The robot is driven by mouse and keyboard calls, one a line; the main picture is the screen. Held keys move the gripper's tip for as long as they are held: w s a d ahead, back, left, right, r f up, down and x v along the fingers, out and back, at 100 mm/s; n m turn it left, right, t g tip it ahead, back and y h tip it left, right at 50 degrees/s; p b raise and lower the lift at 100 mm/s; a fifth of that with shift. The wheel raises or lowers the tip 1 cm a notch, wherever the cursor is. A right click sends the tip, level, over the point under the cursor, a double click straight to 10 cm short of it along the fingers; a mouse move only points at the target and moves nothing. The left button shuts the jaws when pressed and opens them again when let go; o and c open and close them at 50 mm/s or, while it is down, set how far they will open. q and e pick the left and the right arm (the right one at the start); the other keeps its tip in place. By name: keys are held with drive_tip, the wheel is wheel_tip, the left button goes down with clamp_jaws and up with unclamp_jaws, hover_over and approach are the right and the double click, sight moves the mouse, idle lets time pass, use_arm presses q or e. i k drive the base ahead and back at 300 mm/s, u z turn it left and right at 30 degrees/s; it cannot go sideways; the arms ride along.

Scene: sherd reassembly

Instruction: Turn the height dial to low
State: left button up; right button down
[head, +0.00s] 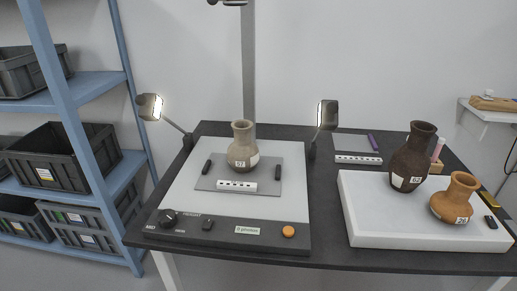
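The height dial (168,217) is a round black knob at the left end of the dark front panel of the photo stand (188,194). Small white lettering surrounds it; one word to its left looks like "MID", and the rest is too small to read surely. A small light mark shows on the knob, but I cannot tell surely which setting it points to. Neither of my grippers is in view, and nothing touches the dial.
A beige vase (243,155) stands on the stand's grey plate, between two lamps (150,107). On the panel are a black switch (208,225), a label and an orange button (288,231). A white slab (375,228) at right bears two vases. The space before the panel is clear.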

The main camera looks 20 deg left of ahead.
sight(166, 218)
drive_tip(key=u, duration=1.35)
